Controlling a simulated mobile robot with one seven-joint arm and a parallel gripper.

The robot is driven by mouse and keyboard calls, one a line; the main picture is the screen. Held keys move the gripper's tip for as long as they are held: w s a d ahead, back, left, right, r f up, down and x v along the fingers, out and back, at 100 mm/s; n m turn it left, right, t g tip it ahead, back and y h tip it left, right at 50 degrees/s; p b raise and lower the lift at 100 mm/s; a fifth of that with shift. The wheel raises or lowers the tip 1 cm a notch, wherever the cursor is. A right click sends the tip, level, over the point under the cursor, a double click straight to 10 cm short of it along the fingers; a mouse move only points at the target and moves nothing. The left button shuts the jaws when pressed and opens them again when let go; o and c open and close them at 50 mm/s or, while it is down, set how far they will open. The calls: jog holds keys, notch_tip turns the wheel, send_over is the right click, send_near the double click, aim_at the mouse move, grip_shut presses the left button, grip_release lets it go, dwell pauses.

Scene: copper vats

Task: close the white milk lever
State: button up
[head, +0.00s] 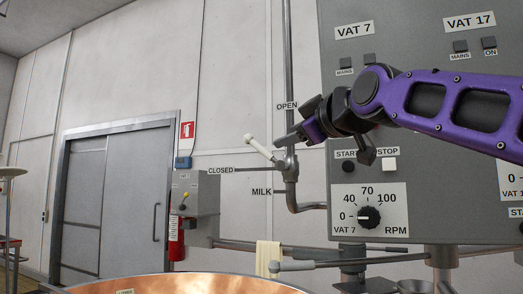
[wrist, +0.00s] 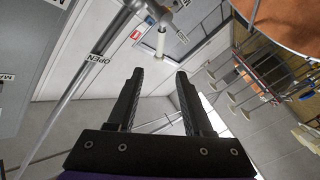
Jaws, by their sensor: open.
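The white milk lever (head: 260,147) is a short white handle on a grey valve (head: 289,165) on the vertical pipe. It tilts up and to the left, between the OPEN label (head: 287,106) above and the CLOSED label (head: 221,170) to the left. In the wrist view the lever (wrist: 160,42) shows beyond the fingertips, roughly in line with the gap between them. My gripper (wrist: 159,74) is open and empty, apart from the lever. In the head view its dark fingers are just right of the lever, partly overlapping the pipe; their exact distance is unclear.
A grey control panel (head: 435,40) with buttons and an RPM dial (head: 369,215) stands behind my arm at right. The copper vat's rim (head: 170,281) is below. A grey box (head: 195,194), a red extinguisher (head: 176,240) and a door (head: 115,205) are at left.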

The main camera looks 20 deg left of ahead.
jog(key=shift+x, duration=1.1)
jog(key=p, duration=0.8)
send_near(260, 146)
jog(key=x, duration=0.5)
jog(key=shift+p+x, duration=1.3)
jog(key=shift+x, duration=1.7)
jog(key=shift+f, duration=0.15)
grip_shut()
